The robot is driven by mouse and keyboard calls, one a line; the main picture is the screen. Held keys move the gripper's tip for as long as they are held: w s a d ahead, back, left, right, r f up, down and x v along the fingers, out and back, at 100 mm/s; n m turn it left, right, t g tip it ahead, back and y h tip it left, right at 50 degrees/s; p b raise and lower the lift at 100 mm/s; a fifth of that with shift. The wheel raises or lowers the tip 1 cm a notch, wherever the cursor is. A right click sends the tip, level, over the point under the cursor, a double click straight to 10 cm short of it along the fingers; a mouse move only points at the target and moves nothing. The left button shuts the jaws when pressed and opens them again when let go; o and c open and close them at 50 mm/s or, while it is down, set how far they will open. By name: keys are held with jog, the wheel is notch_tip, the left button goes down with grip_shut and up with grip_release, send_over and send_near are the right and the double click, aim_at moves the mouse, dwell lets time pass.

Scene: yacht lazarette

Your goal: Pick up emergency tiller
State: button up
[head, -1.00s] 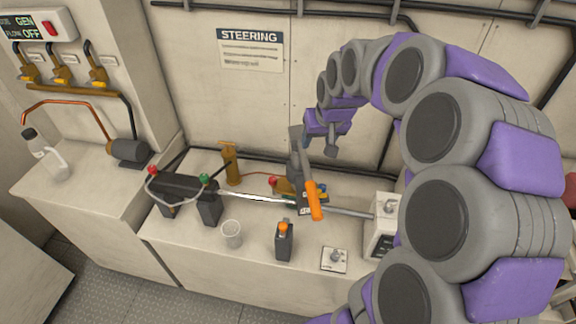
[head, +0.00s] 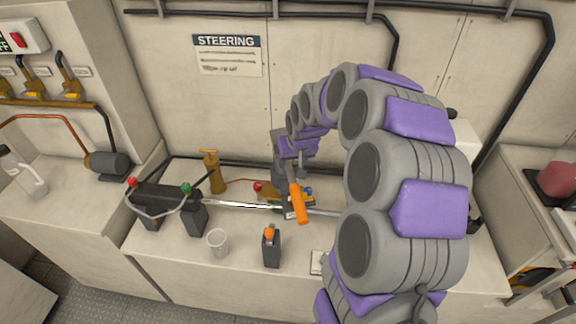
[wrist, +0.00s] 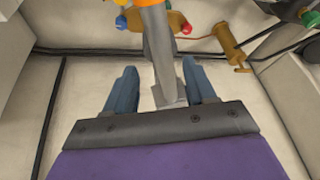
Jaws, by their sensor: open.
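The emergency tiller appears to be the grey bar with an orange grip (head: 298,204), standing steeply tilted above the counter. My gripper (head: 297,149) is at its upper grey end in the head view. In the wrist view, the grey bar (wrist: 158,52) runs between the two blue fingers of my gripper (wrist: 160,88), with orange at the top edge. The jaws are open, with gaps beside the bar. The tiller's lower end is hard to make out.
A shiny rod (head: 240,204) runs across the counter from a dark cylinder (head: 165,196). A clear cup (head: 217,243) and a dark box with an orange top (head: 271,248) stand in front. A brass fitting (head: 212,172) stands behind. The wall is close behind the arm.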

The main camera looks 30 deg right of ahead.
aim_at(289, 165)
jog(key=x, duration=0.3)
jog(key=b+x, duration=0.1)
jog(key=x, duration=0.1)
jog(key=shift+a, duration=0.35)
jog(key=shift+r, duration=0.1)
jog(key=shift+c, duration=0.5)
jog(key=shift+d, duration=0.1)
grip_shut()
